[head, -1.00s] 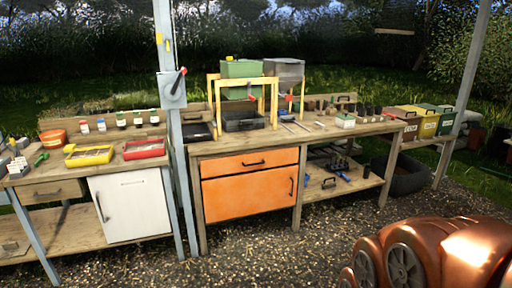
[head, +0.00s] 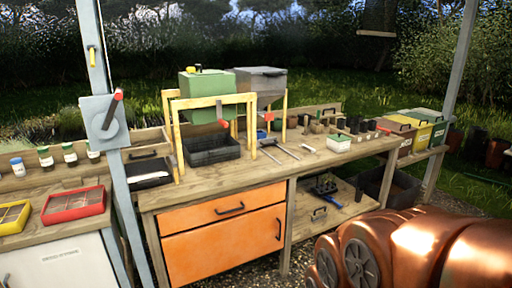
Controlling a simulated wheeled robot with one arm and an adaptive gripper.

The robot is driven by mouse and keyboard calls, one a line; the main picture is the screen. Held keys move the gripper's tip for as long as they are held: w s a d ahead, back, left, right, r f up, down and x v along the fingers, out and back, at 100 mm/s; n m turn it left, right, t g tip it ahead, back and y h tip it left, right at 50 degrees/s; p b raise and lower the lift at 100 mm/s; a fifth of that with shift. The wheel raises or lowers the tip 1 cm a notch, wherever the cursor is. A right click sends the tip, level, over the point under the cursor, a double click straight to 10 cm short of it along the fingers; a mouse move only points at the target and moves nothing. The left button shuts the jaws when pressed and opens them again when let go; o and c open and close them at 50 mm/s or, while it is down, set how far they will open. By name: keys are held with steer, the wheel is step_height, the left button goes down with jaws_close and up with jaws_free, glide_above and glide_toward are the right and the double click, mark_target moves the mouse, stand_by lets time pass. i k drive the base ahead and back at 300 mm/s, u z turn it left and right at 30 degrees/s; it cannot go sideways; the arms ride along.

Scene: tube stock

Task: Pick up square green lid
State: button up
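Several green-topped things show, and I cannot tell for sure which one is the square green lid. A small white box with a green top (head: 339,139) stands on the wooden bench, right of the middle. A green bin lid (head: 433,112) is at the far right, past a yellow one. A green hopper (head: 198,88) stands in a wooden frame, with a small yellow thing on top. Several jars with green caps (head: 69,149) stand at the left. My gripper is not in view; only copper parts of my arm show at the lower right.
The wooden bench (head: 262,172) has an orange drawer and door (head: 228,236) below. A black crate (head: 212,149) and metal tools lie on it. A grey-blue post (head: 115,195) stands at the left front. Gravel shows below the bench's right part.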

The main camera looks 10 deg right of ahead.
mark_target(338, 137)
steer(key=z, duration=2.45)
steer(key=i, duration=1.1)
steer(key=u, duration=1.3)
steer(key=i, duration=1.45)
steer(key=u, duration=0.35)
steer(key=i, duration=0.85)
steer(key=u, duration=0.75)
